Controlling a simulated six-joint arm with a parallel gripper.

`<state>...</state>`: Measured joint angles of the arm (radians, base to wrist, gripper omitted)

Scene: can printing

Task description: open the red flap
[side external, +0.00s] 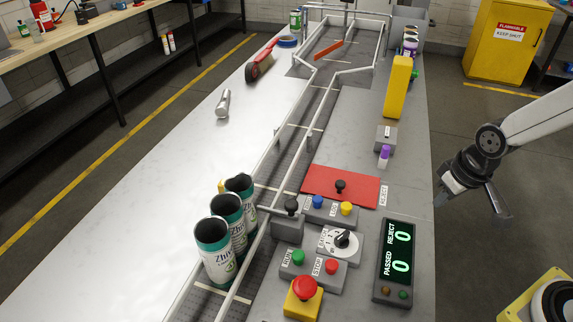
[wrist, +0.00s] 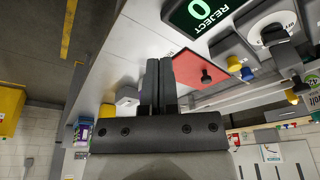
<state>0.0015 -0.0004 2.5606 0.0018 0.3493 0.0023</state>
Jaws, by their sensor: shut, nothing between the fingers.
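The red flap (side external: 318,180) lies flat and closed on the grey deck right of the conveyor, with a black knob (side external: 340,186) standing on it. In the wrist view the flap (wrist: 192,70) shows just right of my fingers, partly hidden behind them, with its knob (wrist: 207,76) clear of them. My gripper (side external: 500,212) is off the right side of the table, well apart from the flap. Its two fingers (wrist: 159,62) are together with nothing between them.
Near the flap are a button box (side external: 332,210), a dial box (side external: 341,243) and a counter display (side external: 396,262). A yellow post (side external: 397,87) stands behind. The floor beside the table's right edge is open.

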